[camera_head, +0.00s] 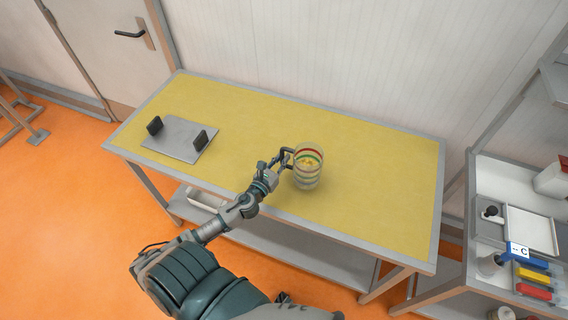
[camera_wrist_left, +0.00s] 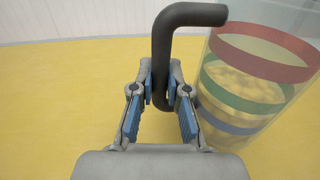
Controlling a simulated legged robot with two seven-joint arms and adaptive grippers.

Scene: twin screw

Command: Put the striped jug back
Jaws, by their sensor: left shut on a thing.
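The striped jug (camera_head: 308,168) is a clear vessel with red, green and blue bands and yellowish contents. It appears upright at the middle of the yellow table, and I cannot tell whether its base touches the top. In the left wrist view the jug (camera_wrist_left: 255,80) is at the right, cut off by the frame edge. Its dark bent handle (camera_wrist_left: 162,50) runs down between the blue-padded fingers. My left gripper (camera_head: 277,166) is shut on this handle, at the jug's left side; it also shows in the left wrist view (camera_wrist_left: 160,98). My right gripper is not in view.
The yellow table (camera_head: 370,170) is mostly clear. A grey plate with two black upright blocks (camera_head: 175,138) lies at its left. A shelf unit (camera_head: 490,180) at the right holds a white tray (camera_head: 530,230), coloured blocks and a "C" label. A wall stands behind the table.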

